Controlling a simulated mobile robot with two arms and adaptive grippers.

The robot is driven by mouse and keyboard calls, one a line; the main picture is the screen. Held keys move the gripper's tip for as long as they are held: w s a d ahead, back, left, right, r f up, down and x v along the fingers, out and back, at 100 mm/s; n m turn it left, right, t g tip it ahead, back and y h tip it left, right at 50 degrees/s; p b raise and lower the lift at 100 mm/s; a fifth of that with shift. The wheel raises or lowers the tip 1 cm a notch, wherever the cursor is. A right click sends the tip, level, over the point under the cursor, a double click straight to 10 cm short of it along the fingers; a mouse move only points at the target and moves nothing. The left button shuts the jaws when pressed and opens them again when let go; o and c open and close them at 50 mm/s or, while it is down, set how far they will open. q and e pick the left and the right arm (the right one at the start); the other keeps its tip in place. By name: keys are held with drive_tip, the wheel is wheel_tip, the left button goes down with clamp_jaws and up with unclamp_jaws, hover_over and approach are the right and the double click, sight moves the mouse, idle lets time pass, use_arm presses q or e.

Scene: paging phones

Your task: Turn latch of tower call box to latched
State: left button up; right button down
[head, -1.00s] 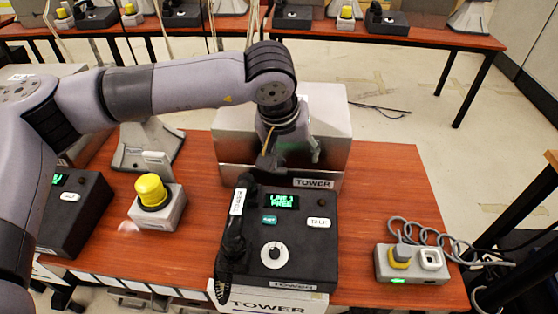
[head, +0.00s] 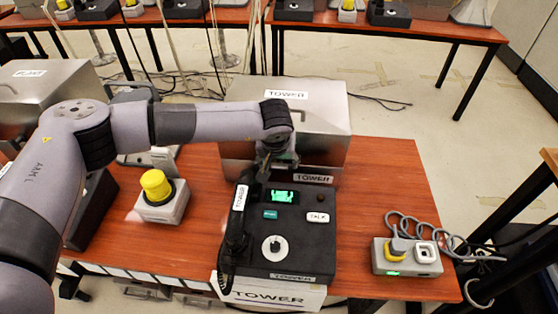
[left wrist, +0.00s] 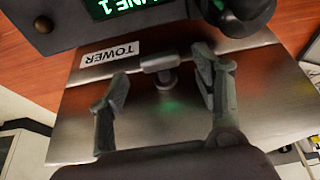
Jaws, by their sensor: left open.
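The tower call box is a brushed metal box (head: 325,125) with a TOWER label on its lid and another on its front. In the left wrist view its metal front (left wrist: 85,140) fills the middle. The latch (left wrist: 158,63) is a small grey T-shaped handle beside the TOWER label, its bar lying roughly crosswise in that view. My left gripper (left wrist: 160,76) is open, with one finger on either side of the latch and visible gaps. In the head view my left gripper (head: 277,162) is at the box's front and hides the latch. My right gripper is not in view.
A black TOWER phone console (head: 300,245) with handset (head: 238,225) stands close in front of the box. A yellow-topped button box (head: 157,187) is to the left. A grey unit with coiled cord (head: 408,260) is at right. Wooden tabletop (head: 385,185) is bare right of the box.

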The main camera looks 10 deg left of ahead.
use_arm(q)
drive_tip(key=shift+x, duration=1.25)
drive_tip(key=shift+c, duration=0.4)
